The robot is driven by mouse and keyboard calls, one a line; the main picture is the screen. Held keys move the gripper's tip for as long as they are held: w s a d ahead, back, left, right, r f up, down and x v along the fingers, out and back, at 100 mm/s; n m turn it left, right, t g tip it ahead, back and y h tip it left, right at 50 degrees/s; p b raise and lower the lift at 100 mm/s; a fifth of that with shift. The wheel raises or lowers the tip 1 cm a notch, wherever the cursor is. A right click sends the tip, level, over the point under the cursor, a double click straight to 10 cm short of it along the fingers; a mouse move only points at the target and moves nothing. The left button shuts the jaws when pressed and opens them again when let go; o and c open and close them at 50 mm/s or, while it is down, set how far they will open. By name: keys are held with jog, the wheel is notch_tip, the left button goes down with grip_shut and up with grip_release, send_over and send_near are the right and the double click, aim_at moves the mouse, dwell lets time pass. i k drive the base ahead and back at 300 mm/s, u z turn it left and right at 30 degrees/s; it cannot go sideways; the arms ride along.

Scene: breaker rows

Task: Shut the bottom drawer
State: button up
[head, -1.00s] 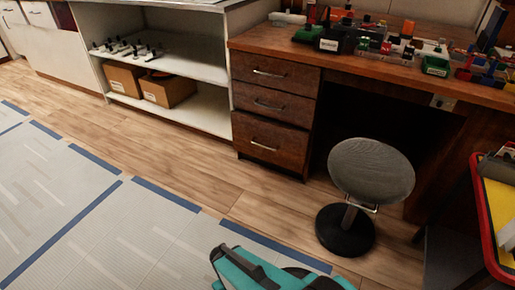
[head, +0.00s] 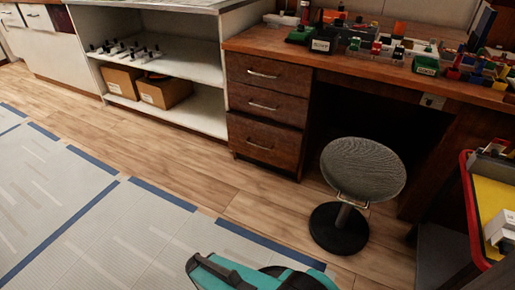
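The bottom drawer (head: 265,141) is the lowest of three dark wooden drawers in the left pedestal of the desk, in the middle of the head view. The middle drawer (head: 266,103) and top drawer (head: 267,75) look shut. My gripper is not in view, and nothing touches the drawer fronts.
A round grey stool (head: 362,168) stands right of the drawers. An open white shelf (head: 205,118) with cardboard boxes (head: 163,90) is at left. A red-rimmed yellow tray (head: 487,205) is at right. Wooden floor (head: 215,180) lies clear before the drawers.

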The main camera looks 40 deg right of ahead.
aim_at(273, 143)
jog(key=z, duration=0.05)
jog(key=i, duration=1)
jog(key=u, duration=0.05)
